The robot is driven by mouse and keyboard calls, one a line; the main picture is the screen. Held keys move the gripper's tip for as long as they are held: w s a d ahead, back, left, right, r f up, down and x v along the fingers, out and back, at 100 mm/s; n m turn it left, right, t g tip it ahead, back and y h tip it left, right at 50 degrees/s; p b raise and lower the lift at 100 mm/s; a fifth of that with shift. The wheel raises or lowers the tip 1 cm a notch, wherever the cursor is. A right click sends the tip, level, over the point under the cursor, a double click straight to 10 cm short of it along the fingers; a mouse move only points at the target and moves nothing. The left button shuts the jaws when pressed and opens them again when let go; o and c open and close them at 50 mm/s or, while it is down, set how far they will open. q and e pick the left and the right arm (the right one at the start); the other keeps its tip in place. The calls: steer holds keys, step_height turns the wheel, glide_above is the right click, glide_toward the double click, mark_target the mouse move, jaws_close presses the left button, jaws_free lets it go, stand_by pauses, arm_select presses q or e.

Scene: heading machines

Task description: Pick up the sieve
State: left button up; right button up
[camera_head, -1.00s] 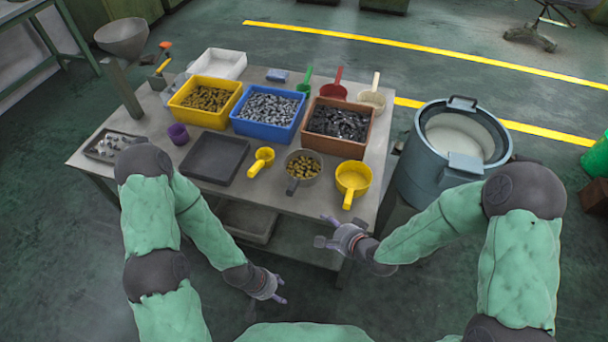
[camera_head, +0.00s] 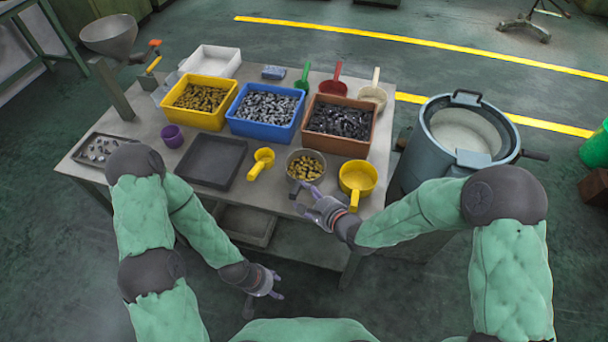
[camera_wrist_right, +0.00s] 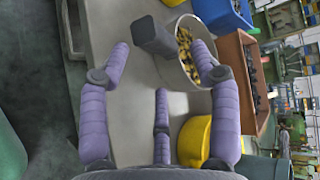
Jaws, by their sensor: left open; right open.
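The sieve looks to be the round grey pan (camera_head: 322,157) with a dark handle, holding brass-coloured pieces. It sits near the table's front edge, handle toward me. In the right wrist view its rim (camera_wrist_right: 166,60) and blocky dark handle (camera_wrist_right: 150,37) show at the top. My right gripper (camera_head: 308,198) is open at the table's front edge, just in front of the handle. In the wrist view its purple fingers (camera_wrist_right: 160,62) are spread, the handle ahead between their tips, with nothing held. My left gripper (camera_head: 277,284) is open and empty, low in front of the table.
A yellow scoop (camera_head: 357,175) stands close right of the pan, a smaller yellow scoop (camera_head: 262,160) to its left. Behind are yellow (camera_head: 198,118), blue (camera_head: 262,132) and brown (camera_head: 337,145) bins of parts. A dark empty tray (camera_head: 212,160) lies left.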

mark_target(297, 190)
steer(key=shift+b+x, duration=1.25)
steer(key=shift+x, duration=1.7)
